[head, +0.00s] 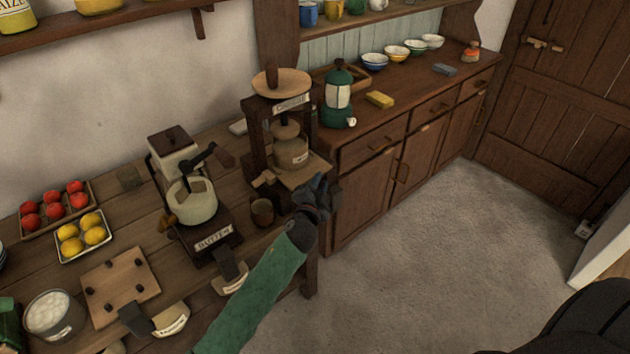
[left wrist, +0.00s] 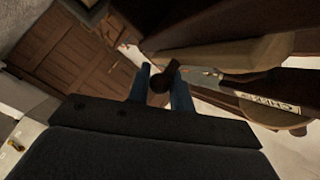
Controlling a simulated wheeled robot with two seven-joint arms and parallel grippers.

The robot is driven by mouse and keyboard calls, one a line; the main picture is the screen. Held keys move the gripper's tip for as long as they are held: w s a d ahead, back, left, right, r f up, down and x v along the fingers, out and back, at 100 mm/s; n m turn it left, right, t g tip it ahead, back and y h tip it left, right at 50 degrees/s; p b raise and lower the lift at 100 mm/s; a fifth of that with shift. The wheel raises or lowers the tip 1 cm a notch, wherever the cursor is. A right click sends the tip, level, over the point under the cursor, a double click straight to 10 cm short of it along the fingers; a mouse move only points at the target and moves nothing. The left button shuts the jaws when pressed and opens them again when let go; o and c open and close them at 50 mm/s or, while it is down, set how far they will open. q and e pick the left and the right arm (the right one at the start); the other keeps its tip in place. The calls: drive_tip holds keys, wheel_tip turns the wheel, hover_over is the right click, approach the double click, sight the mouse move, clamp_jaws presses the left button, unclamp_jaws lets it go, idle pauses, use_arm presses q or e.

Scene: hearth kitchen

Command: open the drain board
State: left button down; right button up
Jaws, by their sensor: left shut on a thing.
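A light wooden board (head: 306,173), which looks like the drain board, lies under the mould and sticks out at the front right. In the left wrist view the pale board (left wrist: 225,52) runs off to the right. My left gripper (head: 319,190) is at the board's front right corner. In the left wrist view its blue fingers (left wrist: 162,78) are shut on a small dark knob (left wrist: 160,83) beside the board. The knob is hidden in the head view. My right gripper is not in view.
A small brown cup (head: 262,212) stands just left of the board. A butter churn (head: 192,200) is farther left on the table. The floor (head: 430,270) in front is clear.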

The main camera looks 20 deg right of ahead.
use_arm(q)
drive_tip(key=s+d, duration=0.3)
drive_tip(key=s, duration=0.7)
drive_tip(key=shift+s+d, duration=0.3)
drive_tip(key=shift+d, duration=0.1)
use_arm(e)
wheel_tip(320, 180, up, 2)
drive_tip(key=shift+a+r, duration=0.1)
use_arm(q)
drive_tip(key=c, duration=1.3)
unclamp_jaws()
drive_tip(key=b+v, duration=0.2)
drive_tip(key=v, duration=0.5)
drive_tip(key=shift+s+a+b, duration=0.25)
drive_tip(key=shift+b, duration=0.1)
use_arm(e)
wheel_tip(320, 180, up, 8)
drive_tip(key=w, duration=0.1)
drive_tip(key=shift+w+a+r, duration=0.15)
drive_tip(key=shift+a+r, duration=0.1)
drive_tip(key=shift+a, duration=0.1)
use_arm(q)
drive_tip(key=shift+f, duration=0.1)
